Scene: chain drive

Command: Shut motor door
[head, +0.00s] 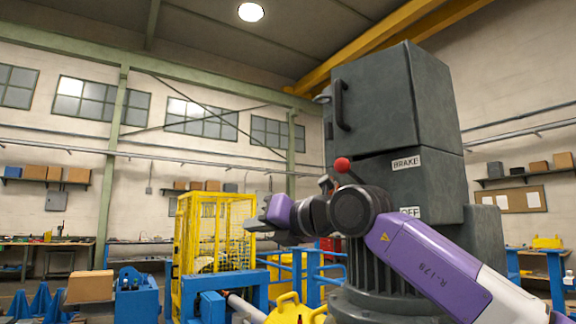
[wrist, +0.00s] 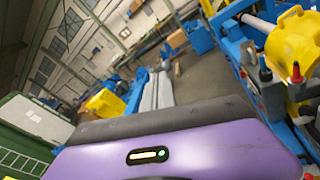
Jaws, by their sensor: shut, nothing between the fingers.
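The motor housing is a tall dark grey box at the right of centre in the head view. Its upper part carries the motor door (head: 375,100), a large grey panel with a black bar handle (head: 342,105) near its left edge. I cannot tell from this angle whether the door stands slightly ajar. My gripper (head: 252,226) is shut and empty, to the left of the housing and below the handle, apart from the door. In the wrist view my purple hand fills the lower part, and the door is not in that view.
A lever with a red knob (head: 342,165) stands by the BRAKE label (head: 406,162), close to my arm. A yellow mesh cage (head: 205,240) and blue frames (head: 290,270) stand behind and left of my gripper. A yellow part (head: 295,308) sits low in front.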

